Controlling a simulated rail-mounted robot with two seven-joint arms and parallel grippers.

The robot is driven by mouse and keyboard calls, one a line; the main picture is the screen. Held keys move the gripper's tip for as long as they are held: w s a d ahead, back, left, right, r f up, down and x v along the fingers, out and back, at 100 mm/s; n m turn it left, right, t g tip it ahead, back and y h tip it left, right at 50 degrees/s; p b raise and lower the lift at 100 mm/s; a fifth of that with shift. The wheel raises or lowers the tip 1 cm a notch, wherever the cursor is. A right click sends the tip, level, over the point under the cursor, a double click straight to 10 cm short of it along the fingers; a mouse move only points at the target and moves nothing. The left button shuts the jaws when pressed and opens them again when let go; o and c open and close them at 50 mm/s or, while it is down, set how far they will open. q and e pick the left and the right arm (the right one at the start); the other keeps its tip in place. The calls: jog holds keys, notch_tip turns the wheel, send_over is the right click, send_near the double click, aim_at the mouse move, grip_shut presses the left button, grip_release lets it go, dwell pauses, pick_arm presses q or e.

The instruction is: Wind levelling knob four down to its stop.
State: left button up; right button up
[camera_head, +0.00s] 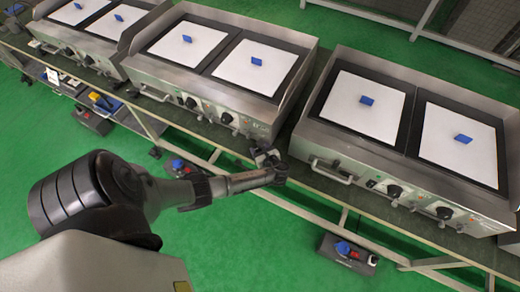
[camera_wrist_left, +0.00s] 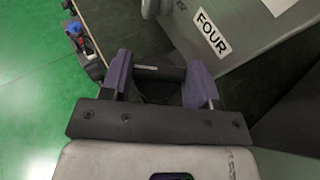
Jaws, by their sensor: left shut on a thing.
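My left gripper (camera_head: 268,160) reaches in at the front corner of the middle griddle (camera_head: 262,118), beside the gap to the right-hand griddle. In the left wrist view, the two purple-padded fingers of my left gripper (camera_wrist_left: 160,78) are shut on a dark round part, levelling knob four (camera_wrist_left: 170,73), which lies between them. A label reading FOUR (camera_wrist_left: 212,33) is on the metal right beside it. The knob is hidden behind the gripper in the head view, and its lower part is too dark to make out. My right gripper is in neither view.
The right-hand griddle (camera_head: 312,140) stands close to the gripper on the same bench. Control boxes with blue and red buttons hang below the bench, one at lower right (camera_head: 347,254). The green floor (camera_head: 240,235) in front is clear.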

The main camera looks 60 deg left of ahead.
pick_arm(q)
jog(key=n+g, duration=0.2)
jog(key=g, duration=0.1)
jog(key=shift+w+n, duration=0.2)
jog(key=shift+n, duration=0.1)
jog(key=shift+w+n+g+h+b, duration=0.1)
jog(key=shift+n+g+h+b, duration=0.45)
jog(key=shift+n+g, duration=1)
jog(key=shift+a+h, duration=0.1)
jog(key=shift+h, duration=0.15)
jog(key=o, duration=0.6)
jog(key=shift+o, duration=0.2)
jog(key=p+v, duration=0.1)
jog(key=v, duration=1.2)
jog(key=shift+w+d+p, duration=0.35)
jog(key=shift+p, duration=0.05)
jog(key=shift+c, duration=0.4)
